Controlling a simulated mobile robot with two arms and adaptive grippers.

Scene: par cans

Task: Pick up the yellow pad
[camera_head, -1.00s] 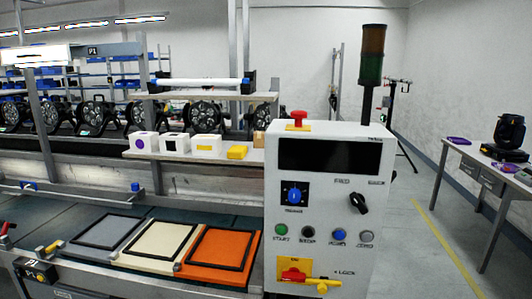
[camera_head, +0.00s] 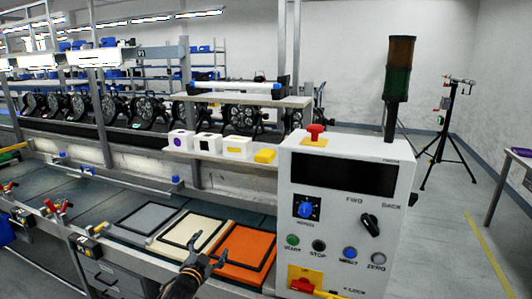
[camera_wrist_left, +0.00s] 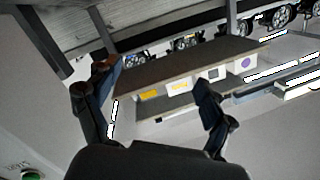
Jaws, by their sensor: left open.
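The yellow pad (camera_head: 265,156) lies at the right end of a shelf, next to the control box, in the head view. My left gripper (camera_head: 205,262) is at the bottom of the head view, in front of the orange panel, lower and nearer than the pad. It is open and empty, with its fingers spread wide in the left wrist view (camera_wrist_left: 155,78). My right gripper is not in view.
White boxes with a purple dot (camera_head: 180,140), a black square (camera_head: 208,146) and a yellow label (camera_head: 237,147) stand left of the pad. The control box (camera_head: 340,215) rises close to its right. Grey, cream and orange (camera_head: 246,243) framed panels lie below the shelf.

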